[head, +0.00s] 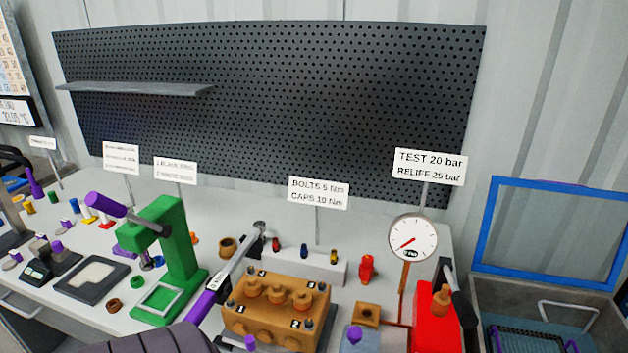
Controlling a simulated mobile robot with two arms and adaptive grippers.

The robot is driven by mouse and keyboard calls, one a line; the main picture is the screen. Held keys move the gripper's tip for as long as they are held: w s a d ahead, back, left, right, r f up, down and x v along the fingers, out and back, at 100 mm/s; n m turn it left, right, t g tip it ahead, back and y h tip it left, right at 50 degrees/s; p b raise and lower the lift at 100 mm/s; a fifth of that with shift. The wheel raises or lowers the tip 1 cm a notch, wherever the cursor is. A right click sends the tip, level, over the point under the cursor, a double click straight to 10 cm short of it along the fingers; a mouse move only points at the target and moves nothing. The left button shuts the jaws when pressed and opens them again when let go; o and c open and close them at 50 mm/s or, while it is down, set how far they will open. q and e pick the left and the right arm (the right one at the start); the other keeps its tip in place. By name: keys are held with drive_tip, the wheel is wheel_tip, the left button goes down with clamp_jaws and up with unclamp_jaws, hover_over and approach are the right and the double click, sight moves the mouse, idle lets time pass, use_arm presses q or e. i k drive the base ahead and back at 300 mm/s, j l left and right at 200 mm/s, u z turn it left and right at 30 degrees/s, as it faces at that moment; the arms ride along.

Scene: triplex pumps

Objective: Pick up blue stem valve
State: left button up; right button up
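A small dark blue-bodied piece, which looks like the blue stem valve (304,250), stands upright on a white block (318,269) behind the brass pump block. A dark red piece (276,244) stands to its left and a yellow one (333,257) to its right, both on the same block. The valve's lower end is hidden in or behind the block. Neither of my grippers can be made out in the head view.
The brass pump block (262,326) and a purple-handled wrench (226,270) are in front of the white block. A green press (178,250) is to the left. A gauge (413,238), red pump (432,325) and red fitting (366,270) are to the right. A sign and pegboard (330,110) rise behind.

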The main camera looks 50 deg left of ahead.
sight(304, 253)
drive_tip(key=u, duration=0.45)
drive_tip(key=k+l+u, duration=0.1)
drive_tip(key=u, duration=0.75)
drive_tip(key=k+u, duration=0.1)
drive_tip(key=u, duration=0.3)
